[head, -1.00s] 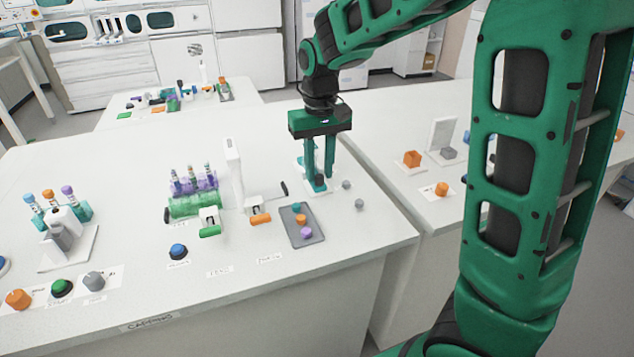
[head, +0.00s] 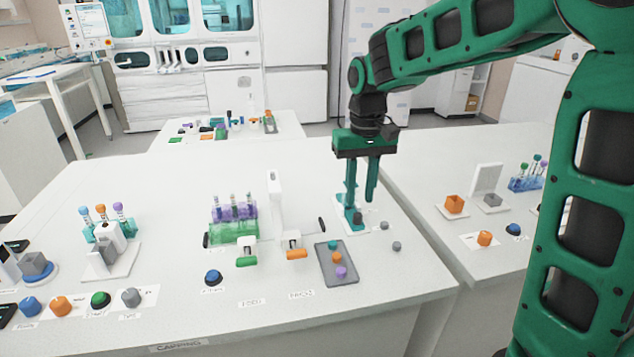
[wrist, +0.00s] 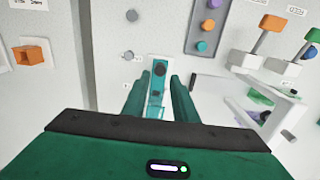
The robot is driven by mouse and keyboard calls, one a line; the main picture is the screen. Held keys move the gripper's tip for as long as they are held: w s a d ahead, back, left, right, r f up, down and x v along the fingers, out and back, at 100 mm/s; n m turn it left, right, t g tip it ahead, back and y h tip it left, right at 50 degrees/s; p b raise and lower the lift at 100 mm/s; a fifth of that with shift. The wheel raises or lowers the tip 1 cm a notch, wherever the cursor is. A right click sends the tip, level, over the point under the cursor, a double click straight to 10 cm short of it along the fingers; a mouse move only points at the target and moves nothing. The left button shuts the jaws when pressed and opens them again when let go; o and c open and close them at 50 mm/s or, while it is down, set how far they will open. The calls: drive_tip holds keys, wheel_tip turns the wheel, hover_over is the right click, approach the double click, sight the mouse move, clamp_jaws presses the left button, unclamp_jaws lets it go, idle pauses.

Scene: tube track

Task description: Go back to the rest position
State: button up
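My gripper (head: 361,198) points down over a small teal stand on a white base plate (head: 362,231) near the right edge of the main bench. Its two teal fingers are apart. In the wrist view my gripper (wrist: 157,80) shows the fingers on either side of the teal stand (wrist: 160,62), which lies beyond them. I see nothing held between the fingers. The left finger overlaps the stand in the head view, so the exact gap is hard to judge.
A grey tray (head: 325,275) with coloured knobs lies in front of the gripper. A white post (head: 275,205) and a purple-green tube rack (head: 222,232) stand left of it. Grey knobs (head: 397,246) lie to the right. A second bench (head: 430,190) is further right.

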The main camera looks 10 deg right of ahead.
drive_tip(key=s+d+m, duration=0.3)
drive_tip(key=s+d, duration=0.8)
drive_tip(key=s+d+f+m, duration=0.1)
drive_tip(key=s+d+f, duration=0.1)
drive_tip(key=s, duration=0.7)
drive_tip(key=s+d+f+m, duration=0.2)
drive_tip(key=s+d, duration=0.2)
drive_tip(key=s, duration=0.5)
drive_tip(key=shift+s+d, duration=0.15)
drive_tip(key=shift+s, duration=0.05)
